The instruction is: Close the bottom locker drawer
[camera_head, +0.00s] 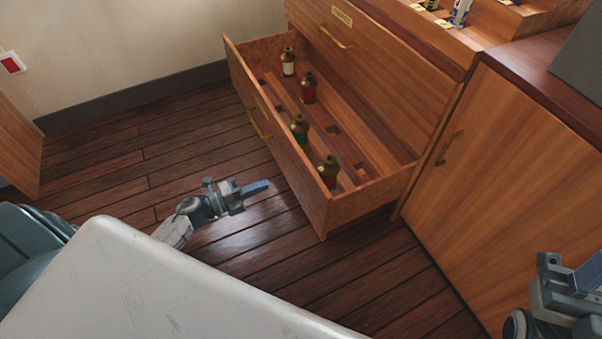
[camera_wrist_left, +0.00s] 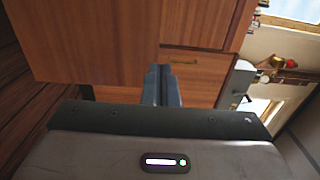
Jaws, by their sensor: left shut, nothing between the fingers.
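The bottom locker drawer (camera_head: 285,150) is pulled well out from the wooden locker in the head view. Its front faces left and carries a brass handle (camera_head: 260,122).
The drawer above (camera_head: 350,50) is shut, with a brass handle and label. A wooden cabinet door (camera_head: 510,180) stands right of the open drawer. Bare plank floor (camera_head: 130,150) lies left of the drawer. A wooden panel (camera_head: 15,150) stands at the far left.

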